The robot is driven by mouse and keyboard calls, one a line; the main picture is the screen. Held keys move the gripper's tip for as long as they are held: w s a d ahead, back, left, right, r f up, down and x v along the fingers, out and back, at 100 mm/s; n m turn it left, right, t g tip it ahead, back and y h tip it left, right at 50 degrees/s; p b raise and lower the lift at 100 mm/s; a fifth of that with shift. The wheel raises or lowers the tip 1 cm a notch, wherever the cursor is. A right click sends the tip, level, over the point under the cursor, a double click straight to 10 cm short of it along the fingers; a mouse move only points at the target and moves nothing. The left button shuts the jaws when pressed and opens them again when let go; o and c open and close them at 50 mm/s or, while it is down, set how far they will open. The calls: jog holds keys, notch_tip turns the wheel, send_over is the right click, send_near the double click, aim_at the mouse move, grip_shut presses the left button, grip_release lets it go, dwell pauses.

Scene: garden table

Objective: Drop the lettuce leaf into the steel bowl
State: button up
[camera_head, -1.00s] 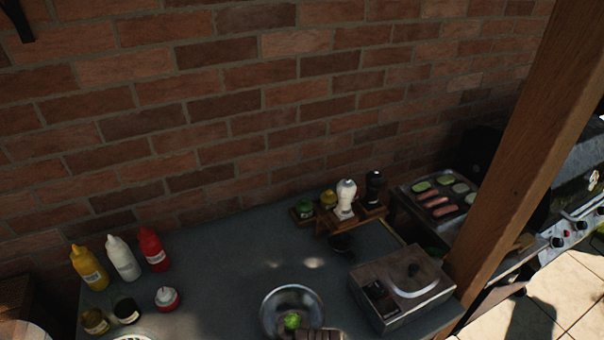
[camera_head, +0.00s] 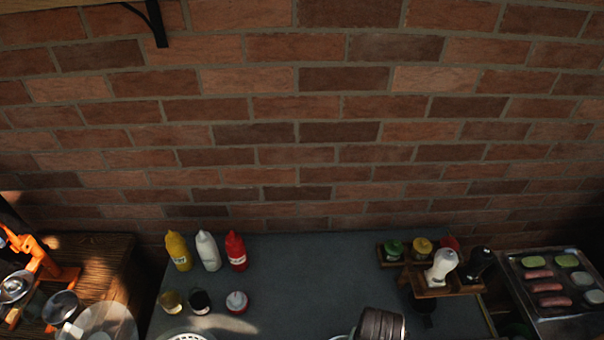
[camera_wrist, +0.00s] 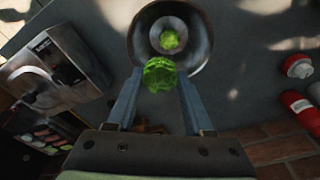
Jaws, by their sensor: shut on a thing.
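The lettuce leaf (camera_wrist: 158,75), bright green and crumpled, is between the fingertips of my gripper (camera_wrist: 159,80) in the wrist view. The gripper is shut on it. The round steel bowl (camera_wrist: 201,50) lies just beyond the leaf, and the leaf overlaps its near rim in the picture. A green patch (camera_wrist: 169,40) shows inside the bowl; I cannot tell whether it is another leaf or a reflection. In the head view only a sliver of the bowl's rim (camera_head: 339,337) shows beside my wrist at the bottom edge; the fingers and leaf are out of frame.
A scale (camera_wrist: 55,72) stands left of the bowl in the wrist view. Squeeze bottles (camera_head: 208,251) and small jars stand left on the counter (camera_head: 320,275). A wooden caddy (camera_head: 440,287) and a griddle (camera_head: 552,290) are right. The middle of the counter is clear.

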notch_tip(320, 180, down, 6)
jog(key=b, duration=0.5)
jog(key=shift+s+r+b, duration=0.1)
jog(key=shift+r+b, duration=0.1)
jog(key=shift+b, duration=0.1)
jog(key=o, duration=1.4)
jog(key=shift+r, duration=0.2)
jog(key=r, duration=0.4)
jog(key=s+r, duration=0.1)
jog(key=r, duration=0.7)
jog(key=shift+s+a+r, duration=0.15)
jog(key=shift+a+r, duration=0.2)
jog(key=shift+a, duration=0.05)
